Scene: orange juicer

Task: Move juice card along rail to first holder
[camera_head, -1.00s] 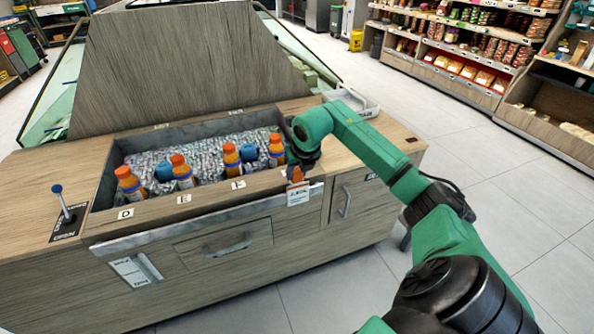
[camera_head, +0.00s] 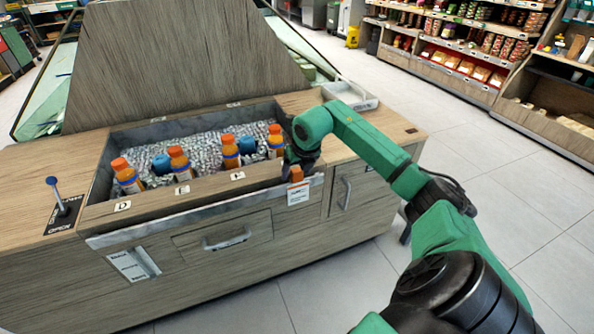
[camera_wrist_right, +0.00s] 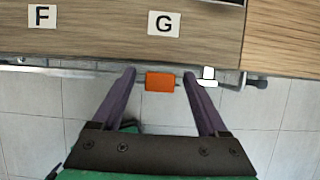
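The juice card (camera_head: 299,195) is a white tag with an orange top. It hangs upright at the rail (camera_head: 205,217) on the counter's front edge, near the right end. In the right wrist view its orange top (camera_wrist_right: 160,82) lies between the fingers of my right gripper (camera_wrist_right: 160,76), with a gap on each side. The gripper is open around it and does not grip it. In the head view the right gripper (camera_head: 299,166) is just above the card. I cannot make out which part is the first holder. My left gripper is not in view.
Bottles with orange caps (camera_head: 179,165) and blue items (camera_head: 162,165) stand in the ice bin left of the gripper. Letter labels, such as G (camera_wrist_right: 164,23), line the counter edge. A blue-knobbed lever (camera_head: 55,192) stands at the left. A white tray (camera_head: 350,95) is behind my arm.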

